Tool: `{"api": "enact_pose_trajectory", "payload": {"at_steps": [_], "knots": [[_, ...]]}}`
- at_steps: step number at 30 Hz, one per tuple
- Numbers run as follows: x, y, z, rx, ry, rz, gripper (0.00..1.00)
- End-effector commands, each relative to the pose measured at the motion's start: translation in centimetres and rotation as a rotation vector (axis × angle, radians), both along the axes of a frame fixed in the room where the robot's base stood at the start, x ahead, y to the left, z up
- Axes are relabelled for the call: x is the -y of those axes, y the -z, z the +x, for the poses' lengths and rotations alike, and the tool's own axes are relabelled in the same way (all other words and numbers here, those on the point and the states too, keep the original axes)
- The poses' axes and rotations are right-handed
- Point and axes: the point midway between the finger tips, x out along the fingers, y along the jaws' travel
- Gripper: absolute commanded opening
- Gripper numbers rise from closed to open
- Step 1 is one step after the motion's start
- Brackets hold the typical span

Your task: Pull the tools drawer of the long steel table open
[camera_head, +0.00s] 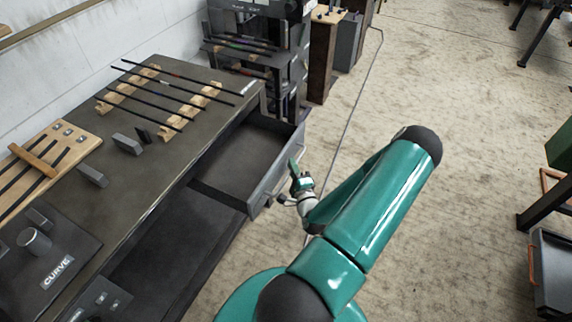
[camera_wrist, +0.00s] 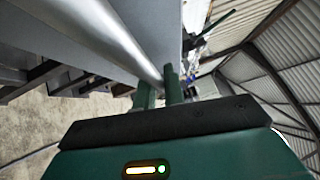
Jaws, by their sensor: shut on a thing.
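The long steel table (camera_head: 85,205) runs along the left in the head view. Its drawer (camera_head: 236,163) is pulled well out at the far end, and its inside looks empty. The drawer's front carries a bar handle (camera_head: 272,190), which shows as a light round bar (camera_wrist: 118,40) in the wrist view. My gripper (camera_head: 297,172) is at the drawer front. In the wrist view my gripper's fingers (camera_wrist: 160,88) are at the handle bar and shut on it. Any label on the drawer front is hidden from the head view.
Black rods lie on wooden racks (camera_head: 205,95) on the tabletop. A block marked CURVE (camera_head: 50,255) stands at the near left. A dark shelf unit (camera_head: 255,50) stands beyond the table. The floor (camera_head: 470,130) to the right is open, with a thin cable across it.

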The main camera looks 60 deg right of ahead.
Motion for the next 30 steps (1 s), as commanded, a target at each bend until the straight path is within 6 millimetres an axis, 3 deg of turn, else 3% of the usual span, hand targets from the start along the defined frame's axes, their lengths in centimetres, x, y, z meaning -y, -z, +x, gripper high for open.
{"api": "enact_pose_trajectory", "payload": {"at_steps": [4,5,8,20,30], "knots": [[0.1,0.0,0.0,-0.001,0.004,0.0,0.0],[0.1,0.0,0.0,-0.001,0.004,0.0,0.13],[0.1,0.0,0.0,-0.001,0.003,0.0,0.32],[-0.4,0.1,-0.5,0.0,0.002,0.0,0.33],[-4.5,1.1,-5.4,-0.002,0.003,0.003,0.33]]}}
